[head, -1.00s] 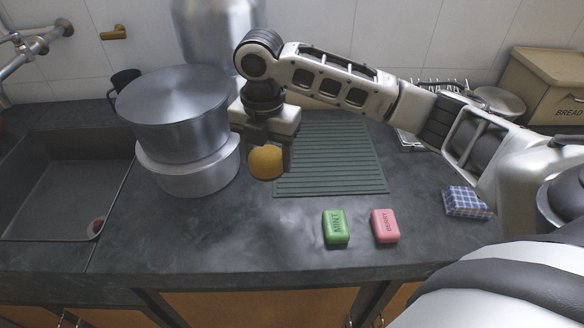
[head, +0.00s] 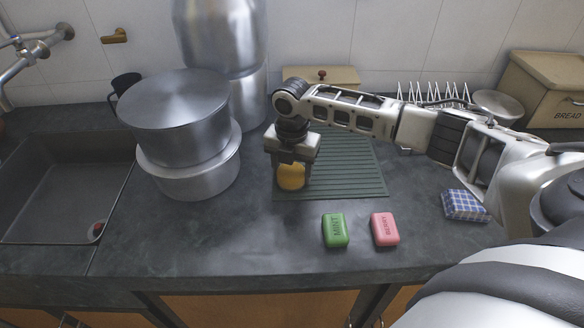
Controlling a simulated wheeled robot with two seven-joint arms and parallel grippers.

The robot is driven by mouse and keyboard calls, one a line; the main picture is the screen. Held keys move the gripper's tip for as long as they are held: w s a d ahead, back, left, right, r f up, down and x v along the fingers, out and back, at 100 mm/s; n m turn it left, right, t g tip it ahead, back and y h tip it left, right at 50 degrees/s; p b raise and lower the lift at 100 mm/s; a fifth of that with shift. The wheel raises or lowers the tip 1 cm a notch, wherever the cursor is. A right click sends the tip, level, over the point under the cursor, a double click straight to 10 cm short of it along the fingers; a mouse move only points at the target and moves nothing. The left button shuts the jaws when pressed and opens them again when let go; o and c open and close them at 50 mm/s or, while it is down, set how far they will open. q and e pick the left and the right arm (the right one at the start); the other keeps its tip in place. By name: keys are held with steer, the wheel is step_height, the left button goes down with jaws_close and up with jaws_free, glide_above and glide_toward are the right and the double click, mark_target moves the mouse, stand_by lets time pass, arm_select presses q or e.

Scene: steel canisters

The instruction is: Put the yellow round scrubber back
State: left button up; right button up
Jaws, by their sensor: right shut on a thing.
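The yellow round scrubber (head: 291,178) is between the fingers of my right gripper (head: 291,170). The gripper points down and is shut on it. The scrubber is in front of or over the left part of the green ribbed mat (head: 350,170); I cannot tell whether it touches the mat. My left gripper is not in view.
Stacked steel pots (head: 185,135) stand left of my right gripper, with a tall steel canister (head: 222,50) behind. A green soap (head: 335,230) and a pink soap (head: 385,229) lie in front. A blue checked cloth (head: 465,205) lies right. The sink (head: 55,200) is left.

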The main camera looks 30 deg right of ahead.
mark_target(291, 169)
steer(key=shift+f, duration=0.15)
steer(key=o, duration=0.8)
steer(key=shift+o, duration=0.7)
step_height(291, 169, up, 12)
steer(key=shift+r, duration=0.2)
